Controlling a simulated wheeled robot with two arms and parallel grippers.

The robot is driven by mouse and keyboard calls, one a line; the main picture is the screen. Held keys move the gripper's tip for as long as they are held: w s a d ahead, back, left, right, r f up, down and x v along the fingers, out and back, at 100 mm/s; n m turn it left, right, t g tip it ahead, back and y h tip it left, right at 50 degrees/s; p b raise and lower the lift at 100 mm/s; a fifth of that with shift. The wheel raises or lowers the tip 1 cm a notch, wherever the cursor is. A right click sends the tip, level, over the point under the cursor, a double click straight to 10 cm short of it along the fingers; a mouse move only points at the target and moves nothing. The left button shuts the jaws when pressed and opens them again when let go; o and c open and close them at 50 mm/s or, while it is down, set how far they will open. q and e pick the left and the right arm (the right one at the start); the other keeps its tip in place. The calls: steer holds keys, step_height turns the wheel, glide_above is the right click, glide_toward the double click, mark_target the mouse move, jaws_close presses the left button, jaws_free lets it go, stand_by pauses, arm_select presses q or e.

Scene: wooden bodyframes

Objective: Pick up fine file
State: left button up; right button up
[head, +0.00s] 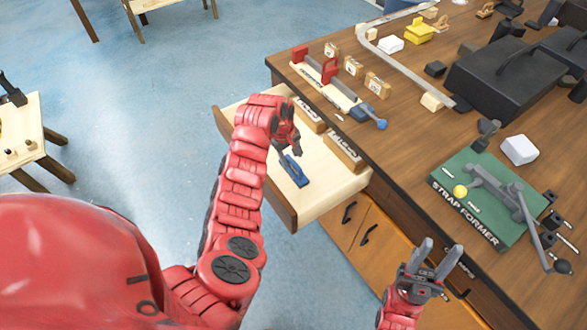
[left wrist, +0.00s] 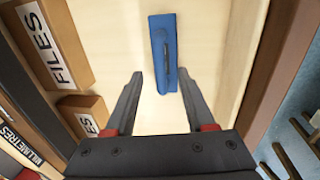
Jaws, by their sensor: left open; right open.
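A blue flat piece with a dark raised bar (head: 294,171) lies in the open drawer (head: 325,203). It is the only file-like thing I see loose there, but I cannot tell for sure that it is the fine file. In the left wrist view the blue piece (left wrist: 160,45) lies on the pale drawer floor, just beyond the fingertips. My left gripper (head: 284,150) is over the drawer, open and empty; in the left wrist view its fingers (left wrist: 160,85) point at the piece's near end. My right gripper (head: 440,254) is open and empty at the bench's front edge.
Wooden blocks labelled FILES (left wrist: 48,40) line one side of the drawer. The drawer's wall (left wrist: 268,75) stands on the other side. The bench holds a green strap former (head: 470,215), a black toolbox (head: 500,75) and small blocks.

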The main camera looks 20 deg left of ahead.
mark_target(292, 161)
arm_select(q)
steer(key=shift+w+d+f+p, duration=0.1)
steer(key=shift+w+f+p, duration=0.1)
steer(key=shift+f, duration=0.75)
steer(key=shift+w+d+f+p, duration=0.1)
steer(key=shift+w+f+p, duration=0.1)
steer(key=shift+f, duration=0.75)
jaws_close()
